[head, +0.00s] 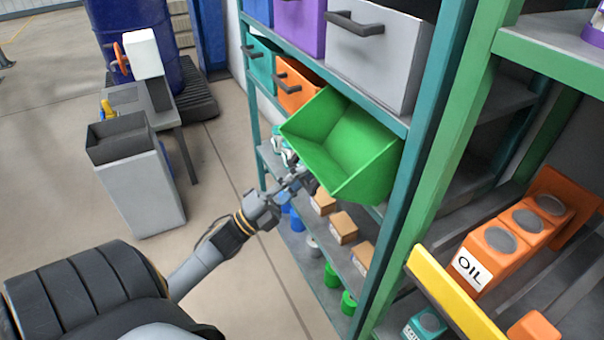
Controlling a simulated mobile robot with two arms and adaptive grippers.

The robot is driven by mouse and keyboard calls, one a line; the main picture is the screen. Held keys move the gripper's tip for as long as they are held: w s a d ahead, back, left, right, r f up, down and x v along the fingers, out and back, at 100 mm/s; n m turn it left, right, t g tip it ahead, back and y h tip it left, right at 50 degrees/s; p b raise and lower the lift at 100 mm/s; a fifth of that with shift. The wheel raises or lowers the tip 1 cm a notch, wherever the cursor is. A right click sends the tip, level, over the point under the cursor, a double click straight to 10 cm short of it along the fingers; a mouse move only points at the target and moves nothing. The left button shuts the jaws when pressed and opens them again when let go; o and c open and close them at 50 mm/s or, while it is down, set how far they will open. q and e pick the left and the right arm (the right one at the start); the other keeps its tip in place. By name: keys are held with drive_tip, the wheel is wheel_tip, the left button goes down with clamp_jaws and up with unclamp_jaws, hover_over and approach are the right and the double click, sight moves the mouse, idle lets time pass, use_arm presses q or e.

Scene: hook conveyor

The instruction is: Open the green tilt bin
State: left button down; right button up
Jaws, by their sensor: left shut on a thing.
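The green tilt bin (345,150) sits in the teal shelf rack in the head view. It is tilted forward, so its front leans out and its inside shows; it looks empty. My left gripper (303,175) is at the bin's lower front edge, on the left side, and is shut on the bin. The exact grip spot is small and partly hidden by the fingers. My right gripper is not in view.
A grey drawer (378,50) is above the bin, and an orange drawer (297,88) is to its left. Small cardboard boxes (343,228) stand on the shelf below. Orange oil cans (500,250) are at right. Open floor (235,290) lies at left.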

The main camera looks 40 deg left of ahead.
use_arm(q)
drive_tip(key=shift+f, duration=0.1)
idle(0.3)
drive_tip(key=c, duration=1.4)
unclamp_jaws()
drive_tip(key=shift+w, duration=0.1)
drive_tip(key=shift+o, duration=0.2)
drive_tip(key=v, duration=1.2)
drive_tip(key=shift+f, duration=0.15)
